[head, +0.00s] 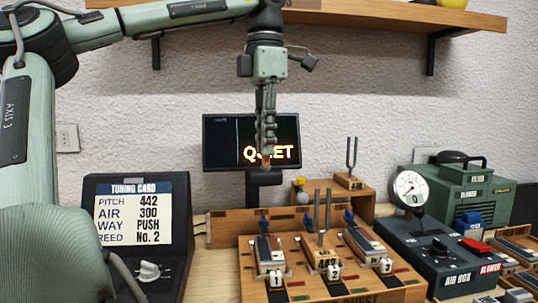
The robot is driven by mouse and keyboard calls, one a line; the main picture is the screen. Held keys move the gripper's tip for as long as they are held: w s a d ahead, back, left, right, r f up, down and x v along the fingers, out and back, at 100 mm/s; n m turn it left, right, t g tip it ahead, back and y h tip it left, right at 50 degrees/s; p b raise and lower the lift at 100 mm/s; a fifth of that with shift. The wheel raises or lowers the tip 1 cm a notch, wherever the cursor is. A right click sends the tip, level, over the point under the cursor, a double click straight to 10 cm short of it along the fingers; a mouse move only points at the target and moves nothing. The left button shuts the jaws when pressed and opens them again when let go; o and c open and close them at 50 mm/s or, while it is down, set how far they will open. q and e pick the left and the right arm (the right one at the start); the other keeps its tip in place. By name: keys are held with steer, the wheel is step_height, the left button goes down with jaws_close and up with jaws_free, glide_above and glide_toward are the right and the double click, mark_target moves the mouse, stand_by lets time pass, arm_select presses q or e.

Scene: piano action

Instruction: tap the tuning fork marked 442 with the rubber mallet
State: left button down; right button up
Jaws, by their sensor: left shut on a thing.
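My left gripper (266,148) hangs pointing down in front of the dark screen, shut on the rubber mallet. The mallet's dark head (265,178) lies crosswise below the fingers, with a bit of wooden handle between. The tuning fork marked 442 (322,212) stands upright, prongs up, on a wooden block in the middle of the wooden bench, right of and below the mallet head. The mallet and fork appear apart. A second tuning fork (352,156) stands on a wooden box farther back; its marking is too small to read. My right gripper is out of view.
Numbered reed units 1 (269,254) and 3 (367,248) flank the fork. The tuning card (134,213) reads pitch 442. The screen (223,140) is partly hidden by my gripper. The air box (432,250) with its gauge (410,191) stands right. A shelf (400,19) spans above.

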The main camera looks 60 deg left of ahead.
mark_target(278, 169)
arm_select(q)
steer(key=shift+f, duration=0.1)
stand_by(0.4)
steer(key=w+d+f, duration=0.2)
steer(key=w+f, duration=0.2)
steer(key=f, duration=0.1)
stand_by(0.4)
stand_by(0.4)
steer(key=shift+w+d, duration=0.1)
steer(key=shift+s+a+b, duration=0.15)
steer(key=shift+s+a, duration=0.15)
steer(key=shift+s, duration=0.25)
steer(key=shift+s+a+b, duration=0.15)
steer(key=shift+s+a, duration=0.15)
steer(key=shift+s, duration=0.25)
steer(key=shift+r, duration=0.2)
steer(key=shift+s+a+r+p, duration=0.15)
steer(key=shift+s+r, duration=0.15)
steer(key=shift+r, duration=0.5)
steer(key=shift+s+a+r+p, duration=0.15)
steer(key=shift+s+r, duration=0.15)
steer(key=shift+r, duration=0.5)
steer(key=shift+s+a+r, duration=0.15)
steer(key=shift+s+r, duration=0.15)
steer(key=shift+r, duration=0.5)
